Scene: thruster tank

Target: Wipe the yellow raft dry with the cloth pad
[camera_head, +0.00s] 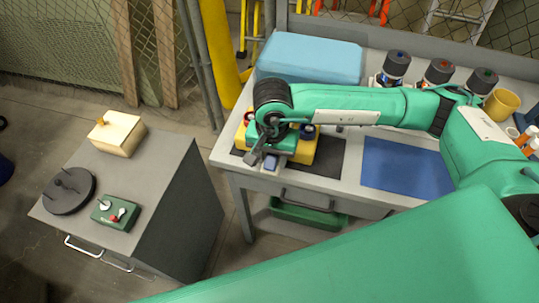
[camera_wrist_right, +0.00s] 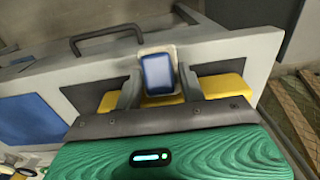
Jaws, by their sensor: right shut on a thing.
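The yellow raft (camera_head: 305,151) lies on a dark mat on the grey workbench, mostly covered by my right arm and hand. In the right wrist view, part of the raft (camera_wrist_right: 226,87) shows behind the fingers. My right gripper (camera_head: 263,159) is over the raft's front edge and shut on the cloth pad (camera_head: 271,163). The pad (camera_wrist_right: 158,74) has a blue face and a pale rim and sits between the two grey fingers. I cannot tell whether the pad touches the raft. My left gripper is not in view.
A blue mat (camera_head: 402,168) lies right of the dark mat (camera_head: 329,158). A light-blue box (camera_head: 310,57) and several dark bottles stand along the back. A grey cabinet (camera_head: 165,205) at the left bears a cream box, a dark disc and a green switch box.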

